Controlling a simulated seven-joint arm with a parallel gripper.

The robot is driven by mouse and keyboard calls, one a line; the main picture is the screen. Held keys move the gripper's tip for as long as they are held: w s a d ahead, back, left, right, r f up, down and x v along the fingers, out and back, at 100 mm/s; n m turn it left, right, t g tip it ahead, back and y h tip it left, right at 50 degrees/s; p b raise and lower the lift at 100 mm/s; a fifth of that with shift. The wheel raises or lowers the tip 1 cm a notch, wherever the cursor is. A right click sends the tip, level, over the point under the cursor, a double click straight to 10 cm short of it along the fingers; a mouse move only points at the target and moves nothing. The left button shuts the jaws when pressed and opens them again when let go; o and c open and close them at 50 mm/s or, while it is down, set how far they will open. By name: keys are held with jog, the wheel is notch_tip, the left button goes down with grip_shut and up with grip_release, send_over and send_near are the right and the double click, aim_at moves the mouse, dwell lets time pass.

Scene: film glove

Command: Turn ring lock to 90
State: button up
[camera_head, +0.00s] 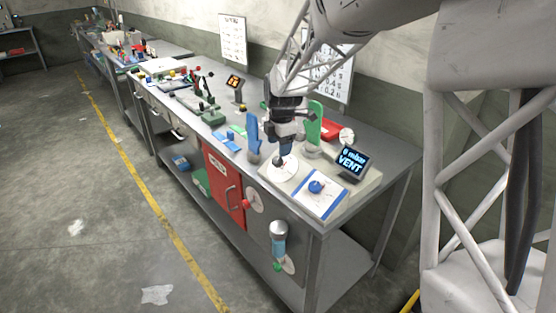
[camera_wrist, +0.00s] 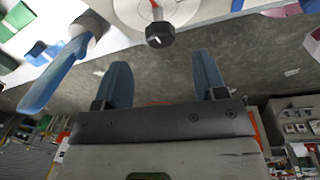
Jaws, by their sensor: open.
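A white round dial (camera_head: 276,172) lies on the light base at the near end of the bench, partly hidden under my gripper. In the wrist view the dial (camera_wrist: 187,10) shows at the top edge, with a red mark and a dark faceted knob (camera_wrist: 160,35). I cannot tell for sure that this is the ring lock, and no angle can be read. My gripper (camera_head: 283,150) points down over the dial. Its two blue-grey fingers (camera_wrist: 163,68) are apart with nothing between them; the knob appears beyond their tips.
A blue upright piece (camera_head: 254,137) stands left of my gripper and a green one (camera_head: 314,124) right of it. A display (camera_head: 353,161) reading VENT and a blue knob (camera_head: 316,187) on a white plate are nearby. A red door (camera_head: 222,184) is below the bench top.

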aim_at(278, 158)
jog(key=shift+w+a+f, duration=0.1)
jog(key=shift+w+f, duration=0.05)
jog(key=shift+f, duration=1.5)
jog(key=shift+w+a+f, duration=0.1)
jog(key=shift+w+f, duration=0.05)
jog(key=shift+f, duration=1.5)
jog(key=shift+c, duration=0.3)
jog(key=c, duration=0.9)
jog(key=shift+o, duration=0.2)
